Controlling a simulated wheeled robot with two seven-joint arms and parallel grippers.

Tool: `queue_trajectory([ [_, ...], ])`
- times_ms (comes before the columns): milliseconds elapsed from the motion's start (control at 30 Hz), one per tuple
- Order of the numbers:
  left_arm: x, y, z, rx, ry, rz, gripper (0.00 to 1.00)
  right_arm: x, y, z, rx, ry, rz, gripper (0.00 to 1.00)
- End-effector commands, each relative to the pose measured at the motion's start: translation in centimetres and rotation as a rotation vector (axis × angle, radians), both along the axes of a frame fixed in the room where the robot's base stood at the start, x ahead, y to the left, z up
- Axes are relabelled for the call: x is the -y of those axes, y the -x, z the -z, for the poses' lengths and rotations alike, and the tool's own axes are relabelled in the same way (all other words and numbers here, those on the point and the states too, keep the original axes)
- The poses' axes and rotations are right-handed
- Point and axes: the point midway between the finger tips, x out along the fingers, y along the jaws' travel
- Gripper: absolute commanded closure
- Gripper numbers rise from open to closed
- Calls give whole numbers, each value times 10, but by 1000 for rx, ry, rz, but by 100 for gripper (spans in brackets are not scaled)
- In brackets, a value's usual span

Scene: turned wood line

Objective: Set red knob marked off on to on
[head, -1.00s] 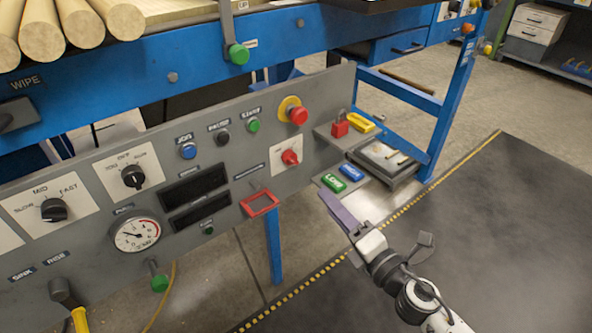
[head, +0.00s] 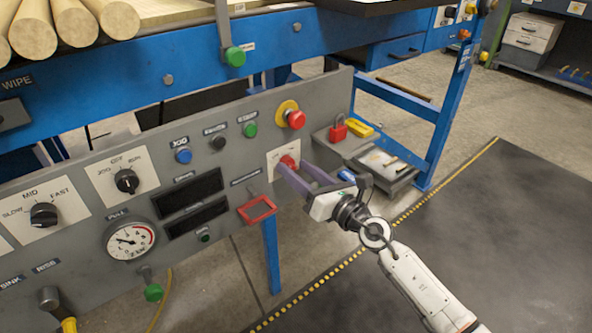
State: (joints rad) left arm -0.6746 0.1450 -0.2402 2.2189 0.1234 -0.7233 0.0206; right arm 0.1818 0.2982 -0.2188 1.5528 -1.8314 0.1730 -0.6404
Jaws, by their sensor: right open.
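The red knob (head: 287,162) sits on a white plate (head: 274,161) at the right end of the grey control panel, below the red emergency button. My right gripper (head: 292,169) is open, its purple fingers pointing at the knob from the lower right. The fingers cover part of the knob and its plate, so the on and off marks and the knob's setting cannot be read. Whether a finger touches the knob cannot be told. My left gripper is not in view.
A red mushroom button (head: 296,120) is just above the knob. A red square frame (head: 257,210) sticks out at lower left. A red padlock (head: 338,129) and yellow block (head: 359,127) lie on a grey shelf to the right. The dark floor mat is clear.

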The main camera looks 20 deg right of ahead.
Motion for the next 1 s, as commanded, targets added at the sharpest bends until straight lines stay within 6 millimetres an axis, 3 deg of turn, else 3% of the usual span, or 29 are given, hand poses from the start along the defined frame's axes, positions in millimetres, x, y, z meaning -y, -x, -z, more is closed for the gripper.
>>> queue_trajectory([
  [367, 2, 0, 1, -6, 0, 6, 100, -4, -9, 0, -1, -1, 0, 54],
  [467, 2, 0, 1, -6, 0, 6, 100, -4, -9, 0, -1, -1, 0, 66],
  [633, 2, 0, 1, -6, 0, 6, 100, -3, -9, 0, -1, -2, 0, 94],
  [1000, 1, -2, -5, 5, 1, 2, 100, -3, -8, 0, -22, -58, 1, 95],
])
